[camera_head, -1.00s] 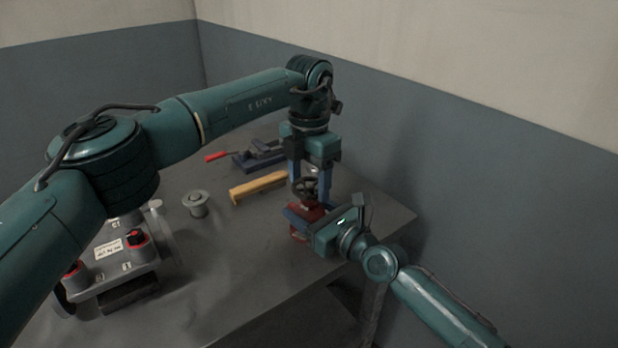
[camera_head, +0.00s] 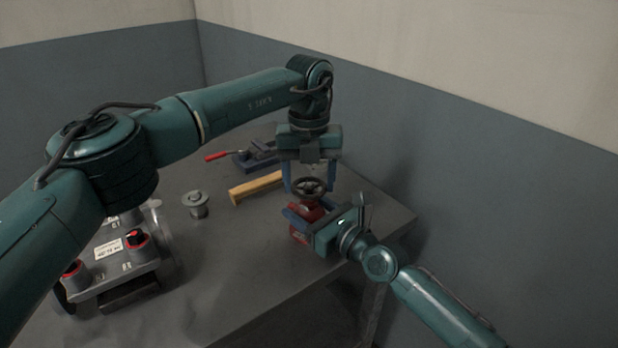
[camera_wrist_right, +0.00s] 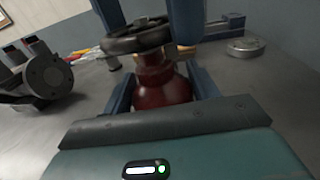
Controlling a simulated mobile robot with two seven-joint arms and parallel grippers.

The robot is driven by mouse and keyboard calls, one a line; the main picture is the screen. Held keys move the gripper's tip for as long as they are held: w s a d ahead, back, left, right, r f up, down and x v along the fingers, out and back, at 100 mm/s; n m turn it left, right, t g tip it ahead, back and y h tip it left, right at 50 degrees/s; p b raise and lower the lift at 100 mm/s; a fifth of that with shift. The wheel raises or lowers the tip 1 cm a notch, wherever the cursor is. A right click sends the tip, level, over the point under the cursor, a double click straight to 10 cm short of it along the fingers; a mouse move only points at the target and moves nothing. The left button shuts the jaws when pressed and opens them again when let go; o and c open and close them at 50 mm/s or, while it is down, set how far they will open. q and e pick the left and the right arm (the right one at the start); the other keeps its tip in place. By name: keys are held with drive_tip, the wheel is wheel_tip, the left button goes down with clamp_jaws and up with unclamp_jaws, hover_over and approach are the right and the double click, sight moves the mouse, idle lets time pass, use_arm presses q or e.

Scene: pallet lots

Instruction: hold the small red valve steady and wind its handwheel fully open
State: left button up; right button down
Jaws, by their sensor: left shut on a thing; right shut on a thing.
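The small red valve (camera_head: 306,216) stands upright near the right edge of the grey table, with a dark handwheel (camera_head: 310,188) on top. My right gripper (camera_head: 301,224) is shut on the valve's red body from the right. The right wrist view shows the red body (camera_wrist_right: 160,88) between its two blue fingers, with the handwheel (camera_wrist_right: 136,38) above. My left gripper (camera_head: 310,183) points down from above, its blue fingers on opposite sides of the handwheel, shut on it. The gripper bodies hide part of the valve.
A wooden-coloured block (camera_head: 256,187) and a grey flanged spool (camera_head: 196,205) lie left of the valve. A dark vise-like tool (camera_head: 258,160) with a red handle is behind. A grey unit with red-ringed knobs (camera_head: 112,262) stands at left. The front middle of the table (camera_head: 225,275) is clear.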

sight(309, 185)
use_arm(q)
drive_tip(key=shift+n, duration=0.6)
drive_tip(key=o, duration=1)
wheel_tip(309, 185, up, 12)
idle(0.4)
use_arm(e)
drive_tip(key=shift+c, duration=1.6)
unclamp_jaws()
drive_tip(key=shift+s, duration=0.1)
